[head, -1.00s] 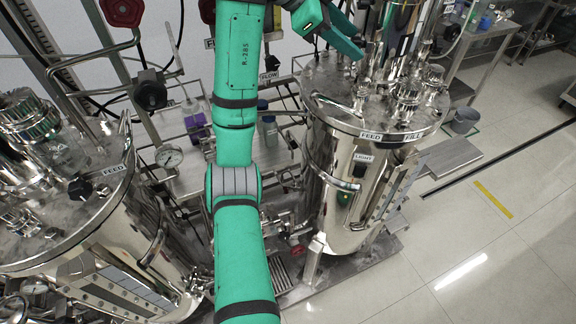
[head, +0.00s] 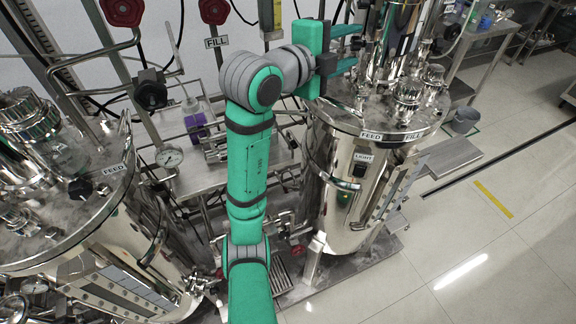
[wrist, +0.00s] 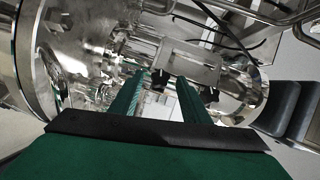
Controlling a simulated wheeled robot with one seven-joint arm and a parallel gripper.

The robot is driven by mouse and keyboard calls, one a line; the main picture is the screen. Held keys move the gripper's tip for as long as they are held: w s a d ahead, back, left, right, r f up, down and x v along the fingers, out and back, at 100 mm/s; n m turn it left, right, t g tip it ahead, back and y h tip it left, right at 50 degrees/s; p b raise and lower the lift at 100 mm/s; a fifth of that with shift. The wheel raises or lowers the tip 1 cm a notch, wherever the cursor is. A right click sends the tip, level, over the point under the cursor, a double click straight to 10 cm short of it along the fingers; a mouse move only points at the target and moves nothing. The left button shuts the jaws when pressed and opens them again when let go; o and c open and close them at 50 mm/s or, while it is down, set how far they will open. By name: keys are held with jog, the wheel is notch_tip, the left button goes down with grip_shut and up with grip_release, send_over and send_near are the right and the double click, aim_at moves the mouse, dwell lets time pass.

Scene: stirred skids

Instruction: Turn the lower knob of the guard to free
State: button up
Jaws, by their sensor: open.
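My gripper (head: 356,46) is open above the lid of the right steel vessel (head: 335,200). Its two green fingers point right, toward the shiny column (head: 397,45) on that lid. Small dark parts show at the fingertips in the head view, too small to make out. In the wrist view my gripper (wrist: 162,80) has its fingers apart. A small black knob (wrist: 159,82) shows between them, and another black knob (wrist: 210,94) sits by the right fingertip, partly hidden. I cannot tell which is the lower knob, nor whether a finger touches either.
The lid carries several steel fittings (head: 407,90) close to the right of my gripper. Dark red handwheels (head: 214,10) and pipes stand at the back left. A second steel vessel (head: 60,215) is at the left. The floor (head: 480,240) at the right is clear.

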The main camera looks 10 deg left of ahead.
jog(key=shift+f+m+t+h, duration=0.3)
jog(key=shift+m+t+h, duration=0.1)
jog(key=shift+m+t, duration=0.15)
jog(key=v, duration=1.1)
jog(key=s+a+f+n+t+y, duration=0.1)
jog(key=a+f+n+t+y, duration=0.55)
jog(key=n, duration=0.45)
jog(key=s+d+f+n+y, duration=0.1)
jog(key=s+f+n+y, duration=0.1)
jog(key=f, duration=0.6)
jog(key=s+d+f+n+y, duration=0.1)
jog(key=s+d+f+n, duration=0.1)
jog(key=f+n, duration=0.3)
jog(key=shift+f+g+y, duration=0.3)
jog(key=shift+f+y, duration=0.05)
jog(key=shift+f, duration=1.25)
jog(key=shift+s+d+f, duration=0.1)
jog(key=shift+s, duration=0.05)
